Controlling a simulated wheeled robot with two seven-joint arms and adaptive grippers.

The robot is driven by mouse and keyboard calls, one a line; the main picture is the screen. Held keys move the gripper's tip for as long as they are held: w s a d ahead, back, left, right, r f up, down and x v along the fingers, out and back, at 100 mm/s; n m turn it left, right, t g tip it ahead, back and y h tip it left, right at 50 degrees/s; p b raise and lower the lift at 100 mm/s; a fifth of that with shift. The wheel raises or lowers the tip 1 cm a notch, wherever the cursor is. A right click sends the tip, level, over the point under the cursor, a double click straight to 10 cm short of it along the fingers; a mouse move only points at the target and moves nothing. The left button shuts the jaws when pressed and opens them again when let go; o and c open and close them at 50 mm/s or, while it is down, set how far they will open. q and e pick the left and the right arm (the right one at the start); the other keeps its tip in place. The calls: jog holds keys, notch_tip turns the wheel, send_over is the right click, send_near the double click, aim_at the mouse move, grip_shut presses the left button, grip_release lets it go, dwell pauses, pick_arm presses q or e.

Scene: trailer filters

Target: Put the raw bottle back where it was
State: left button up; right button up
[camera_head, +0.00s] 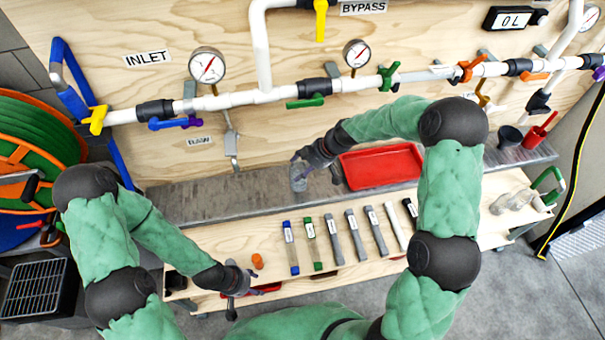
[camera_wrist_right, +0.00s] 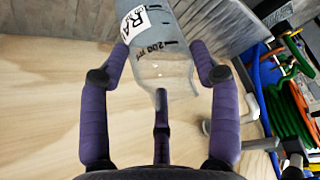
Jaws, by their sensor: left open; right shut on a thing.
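The raw bottle (camera_head: 298,178) is a clear, greyish bottle over the grey shelf strip, left of the red tray. My right gripper (camera_head: 312,160) is shut on the raw bottle. In the right wrist view the raw bottle (camera_wrist_right: 165,50) sits between the purple fingers, with a white label starting "RA" and a "200" mark. I cannot tell whether its base touches the shelf. The RAW sign (camera_head: 199,141) is on the wooden panel, with a small tap (camera_head: 232,140) beside it. My left gripper (camera_head: 240,285) is open and empty low at the workbench's front left.
The red tray (camera_head: 382,165) lies on the grey shelf (camera_head: 215,200). Several labelled filter sticks (camera_head: 332,238) lie on the wooden bench below. An orange cap (camera_head: 257,261) is near my left gripper. The shelf left of the bottle is clear.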

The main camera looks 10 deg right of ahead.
notch_tip(320, 180, down, 3)
jog(key=shift+f+b, duration=0.1)
jog(key=shift+b, duration=0.45)
jog(key=o, duration=1.4)
